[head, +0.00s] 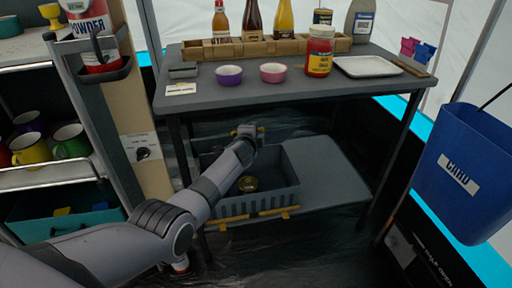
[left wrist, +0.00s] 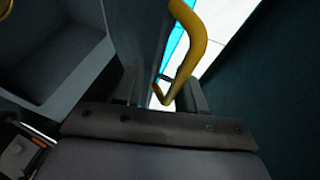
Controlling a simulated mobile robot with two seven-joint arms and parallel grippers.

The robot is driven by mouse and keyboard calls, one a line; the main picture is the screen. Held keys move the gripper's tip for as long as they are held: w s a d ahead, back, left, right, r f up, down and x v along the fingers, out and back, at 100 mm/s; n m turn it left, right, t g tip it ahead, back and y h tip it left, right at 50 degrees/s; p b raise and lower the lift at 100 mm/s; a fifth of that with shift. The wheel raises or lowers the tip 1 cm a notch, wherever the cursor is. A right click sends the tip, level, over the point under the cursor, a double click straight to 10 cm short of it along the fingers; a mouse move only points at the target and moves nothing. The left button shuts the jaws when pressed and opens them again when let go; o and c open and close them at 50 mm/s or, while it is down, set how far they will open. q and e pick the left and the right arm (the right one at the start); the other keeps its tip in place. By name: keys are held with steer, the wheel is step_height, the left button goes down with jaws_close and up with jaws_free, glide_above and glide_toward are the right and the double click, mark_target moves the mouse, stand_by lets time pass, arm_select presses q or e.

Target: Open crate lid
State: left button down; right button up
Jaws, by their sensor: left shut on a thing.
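The grey crate (head: 262,203) stands on the lower level of the table, its top uncovered so that I see into it. A small round brassy thing (head: 248,184) lies inside. My left gripper (head: 246,131) is at the crate's back side, below the tabletop. In the left wrist view a yellow bar handle (left wrist: 190,50) runs between the fingers (left wrist: 160,92), and the gripper is shut on it. The crate's open inside (left wrist: 55,55) shows at the left there. I cannot clearly make out the lid's panel behind the gripper. My right gripper is not in view.
The tabletop (head: 300,85) is low above my left arm and holds bottles, a red jar (head: 319,52), bowls and a white tray (head: 366,67). A bare grey shelf (head: 325,170) lies right of the crate. A blue bin (head: 462,165) hangs at the right; mugs stand left.

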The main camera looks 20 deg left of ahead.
arm_select(q)
steer(key=shift+w+a+r+b, duration=0.85)
steer(key=shift+w+r, duration=0.2)
steer(key=shift+w, duration=0.2)
steer(key=w+b, duration=0.1)
steer(key=a+b, duration=0.1)
steer(key=shift+w+r+b, duration=0.35)
steer(key=shift+r, duration=0.05)
steer(key=shift+w+a+r+b, duration=0.15)
steer(key=shift+w+a+b, duration=0.15)
steer(key=shift+b, duration=0.4)
steer(key=shift+w+a+r+b, duration=0.15)
steer(key=shift+w+r+b, duration=0.1)
steer(key=shift+b, duration=0.2)
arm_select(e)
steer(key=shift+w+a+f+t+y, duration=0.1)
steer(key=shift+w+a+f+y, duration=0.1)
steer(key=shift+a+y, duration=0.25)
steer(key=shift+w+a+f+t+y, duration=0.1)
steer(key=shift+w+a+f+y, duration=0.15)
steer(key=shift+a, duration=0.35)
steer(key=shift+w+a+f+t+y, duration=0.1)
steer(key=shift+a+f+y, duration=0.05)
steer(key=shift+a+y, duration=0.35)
